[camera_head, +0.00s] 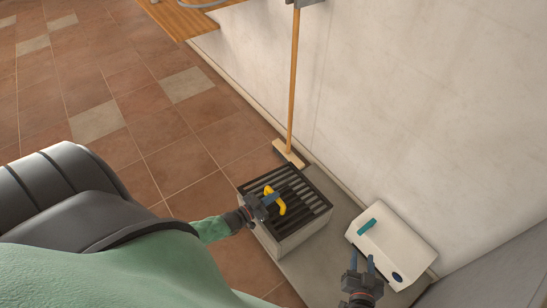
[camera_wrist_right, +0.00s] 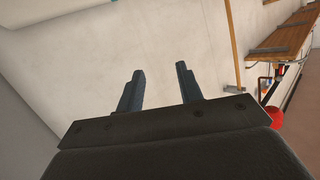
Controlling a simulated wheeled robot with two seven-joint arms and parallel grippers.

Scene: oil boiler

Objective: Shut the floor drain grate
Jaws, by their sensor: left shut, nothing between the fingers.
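The floor drain grate (camera_head: 312,203) is a dark slatted panel with a yellow handle (camera_head: 279,203). It lies over a pale box-like drain surround (camera_head: 299,239) beside the wall. It looks flat or nearly flat; I cannot tell whether it sits fully down. My left gripper (camera_head: 274,197) is shut and empty, over the grate right at the yellow handle; I cannot tell whether it touches. My right gripper (camera_head: 363,256) is open and empty, in front of a white unit. Its two fingers also show apart in the right wrist view (camera_wrist_right: 160,72).
A broom (camera_head: 291,150) leans on the wall behind the grate. The white unit (camera_head: 398,243) with a teal handle stands to the right. A wooden bench (camera_head: 190,18) is at the top. Tiled floor to the left is clear. A red object (camera_wrist_right: 275,117) shows in the wrist view.

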